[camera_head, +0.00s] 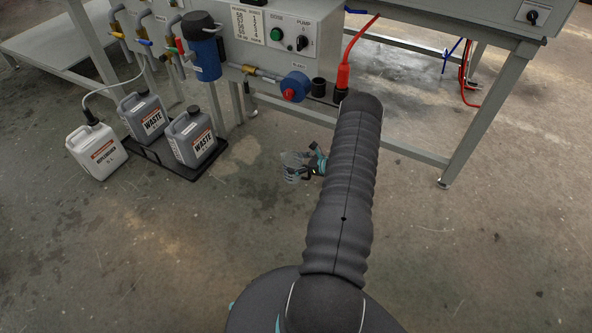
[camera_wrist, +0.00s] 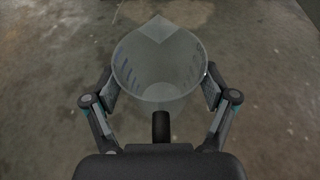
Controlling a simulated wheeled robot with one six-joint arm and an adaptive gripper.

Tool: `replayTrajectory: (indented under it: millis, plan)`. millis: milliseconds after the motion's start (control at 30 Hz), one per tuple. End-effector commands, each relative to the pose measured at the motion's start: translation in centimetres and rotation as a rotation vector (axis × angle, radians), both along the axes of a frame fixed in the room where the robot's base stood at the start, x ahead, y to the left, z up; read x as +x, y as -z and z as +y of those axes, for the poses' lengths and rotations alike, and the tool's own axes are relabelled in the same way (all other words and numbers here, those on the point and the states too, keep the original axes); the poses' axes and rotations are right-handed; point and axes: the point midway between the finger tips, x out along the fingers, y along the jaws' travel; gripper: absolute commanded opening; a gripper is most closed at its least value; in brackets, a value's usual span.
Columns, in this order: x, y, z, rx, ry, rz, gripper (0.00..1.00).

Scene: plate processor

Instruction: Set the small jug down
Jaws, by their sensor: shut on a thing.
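The small jug (camera_wrist: 160,98) is a clear, see-through measuring jug with blue marks on its wall. In the wrist view I look down into its open top, with the spout at the far side. My gripper (camera_wrist: 160,88) is shut on the jug, one finger on each side of its wall. In the head view my gripper (camera_head: 308,165) shows small beside my arm, and the clear jug (camera_head: 293,167) sticks out to its left. The jug appears held over the floor. I cannot tell how far its base is from the floor.
Grey waste jugs (camera_head: 192,137) stand on a black tray (camera_head: 182,171) at the left, with a white jug (camera_head: 97,151) beside them. A machine panel (camera_head: 290,30) with a blue filter (camera_head: 203,50) and a table leg (camera_head: 480,120) stand behind. The concrete floor (camera_head: 130,260) in front is clear.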

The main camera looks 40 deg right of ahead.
Motion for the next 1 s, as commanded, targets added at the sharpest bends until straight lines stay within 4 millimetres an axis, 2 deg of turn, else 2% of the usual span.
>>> replayTrajectory:
  millis: [167,433,867,900,933,1000]
  plan:
    - [0.3,0.8,0.2,0.0,-0.001,0.0,0.49]
    - [0.3,4.1,0.2,0.001,-0.001,0.0,0.49]
    - [0.3,4.6,0.2,0.0,0.0,-0.001,0.49]
    - [0.3,4.5,0.2,0.0,0.0,0.0,0.92]
    - [0.3,4.5,0.2,0.0,0.0,0.0,0.99]
    - [0.3,4.5,0.2,0.0,0.0,0.0,1.0]
